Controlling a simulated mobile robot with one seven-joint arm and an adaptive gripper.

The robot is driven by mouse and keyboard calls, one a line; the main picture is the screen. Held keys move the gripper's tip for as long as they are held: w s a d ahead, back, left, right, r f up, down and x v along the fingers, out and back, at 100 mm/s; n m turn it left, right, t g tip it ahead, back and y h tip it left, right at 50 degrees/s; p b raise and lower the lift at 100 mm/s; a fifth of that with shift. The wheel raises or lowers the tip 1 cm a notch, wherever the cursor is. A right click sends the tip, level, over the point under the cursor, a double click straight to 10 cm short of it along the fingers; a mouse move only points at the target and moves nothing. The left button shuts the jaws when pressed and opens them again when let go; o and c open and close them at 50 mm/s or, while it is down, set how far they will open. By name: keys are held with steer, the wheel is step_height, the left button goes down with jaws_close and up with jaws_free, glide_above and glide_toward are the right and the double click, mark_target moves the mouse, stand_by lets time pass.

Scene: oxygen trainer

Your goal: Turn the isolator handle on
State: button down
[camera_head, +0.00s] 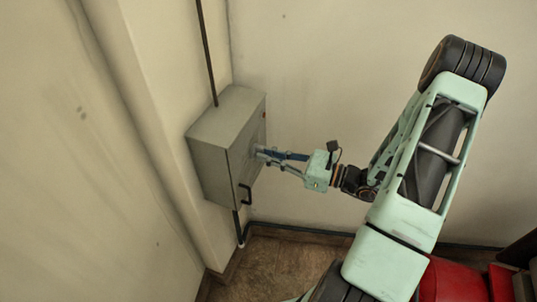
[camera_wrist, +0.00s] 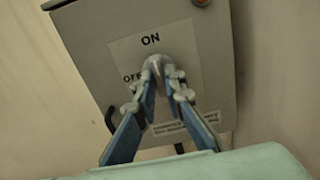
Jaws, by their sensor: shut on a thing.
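The grey isolator box (camera_head: 222,130) is fixed to the wall at the left in the head view. Its front panel (camera_wrist: 85,35) fills much of the wrist view. The panel carries an ON label at the top and an OFF label to its left, partly covered by a finger. The grey isolator handle (camera_wrist: 156,65) shows just below the ON label, between my fingertips. My gripper (camera_wrist: 166,88) is shut on the handle. In the head view my gripper (camera_head: 263,155) reaches the box front from the right. Fingers hide much of the handle, so its exact angle is unclear.
A black door handle (camera_head: 245,194) sticks out low on the box front. A small orange-red part (camera_wrist: 201,2) is at the panel's upper right. A conduit (camera_head: 207,55) runs up from the box along the wall. Something red (camera_head: 455,281) is at the lower right.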

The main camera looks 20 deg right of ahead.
steer(key=c, duration=2)
jaws_free()
steer(key=v, duration=1.2)
